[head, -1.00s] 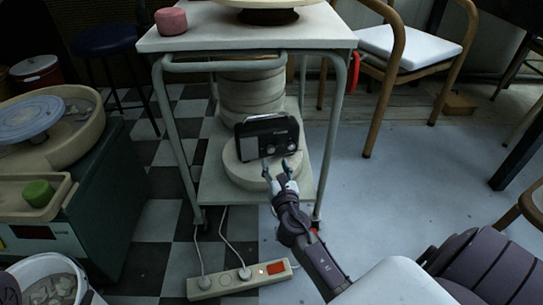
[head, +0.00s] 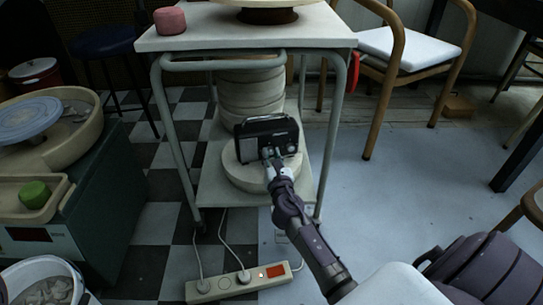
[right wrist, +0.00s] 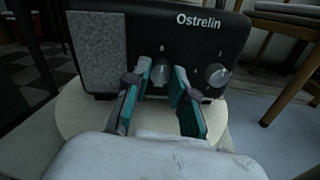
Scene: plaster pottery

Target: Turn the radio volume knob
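The black radio (head: 266,137) stands upright on a round pale slab on the cart's lower shelf. The right knob (right wrist: 216,75) is free, just right of the fingers. I cannot tell which knob is the volume. In the head view my right gripper (head: 271,154) reaches the radio's front and partly hides it. My left gripper is not in view.
The cart's top (head: 230,32) overhangs the radio, with legs (head: 335,130) on both sides. Stacked round slabs (head: 250,92) stand behind it. A power strip (head: 238,283) lies in front.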

